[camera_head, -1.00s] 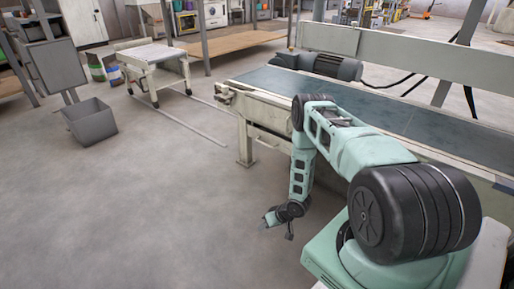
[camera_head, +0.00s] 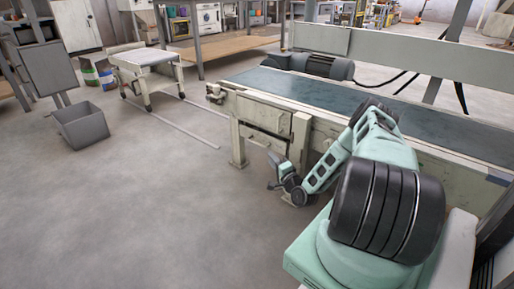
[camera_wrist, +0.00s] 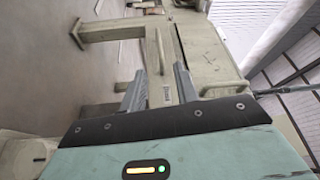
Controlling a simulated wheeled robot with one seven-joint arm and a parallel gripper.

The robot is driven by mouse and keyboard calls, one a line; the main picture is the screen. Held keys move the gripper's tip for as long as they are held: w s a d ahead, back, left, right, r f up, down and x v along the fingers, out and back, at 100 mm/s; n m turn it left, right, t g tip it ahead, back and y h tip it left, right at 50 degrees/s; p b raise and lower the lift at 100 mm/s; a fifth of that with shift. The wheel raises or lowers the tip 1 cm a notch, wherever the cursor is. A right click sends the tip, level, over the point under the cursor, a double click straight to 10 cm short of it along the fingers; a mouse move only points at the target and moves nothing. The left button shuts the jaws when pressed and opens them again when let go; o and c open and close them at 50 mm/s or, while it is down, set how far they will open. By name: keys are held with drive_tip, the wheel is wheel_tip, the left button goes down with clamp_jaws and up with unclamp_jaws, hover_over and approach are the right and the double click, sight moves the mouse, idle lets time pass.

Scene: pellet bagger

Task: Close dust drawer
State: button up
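The dust drawer looks to be the beige front panel (camera_head: 265,141) set low in the side of the conveyor frame, near its left end. In the wrist view a beige panel (camera_wrist: 159,78) with a thin upright bar and a small label lies beyond my fingers; I take it for the same front. How far the drawer stands out is hard to tell. My gripper (camera_head: 271,172) is just in front of and below this panel. In the wrist view my gripper (camera_wrist: 158,88) has its two grey fingers apart, with nothing clearly held between them. Contact with the panel cannot be told.
The conveyor (camera_head: 330,100) runs along the right, with a frame leg (camera_head: 238,145) left of the panel. A grey bin (camera_head: 82,126) and a small wheeled table (camera_head: 146,70) stand at the left. The floor (camera_head: 140,215) in front is clear.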

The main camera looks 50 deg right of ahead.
drive_tip(key=shift+b+x, duration=2.65)
drive_tip(key=shift+x, duration=3.75)
clamp_jaws()
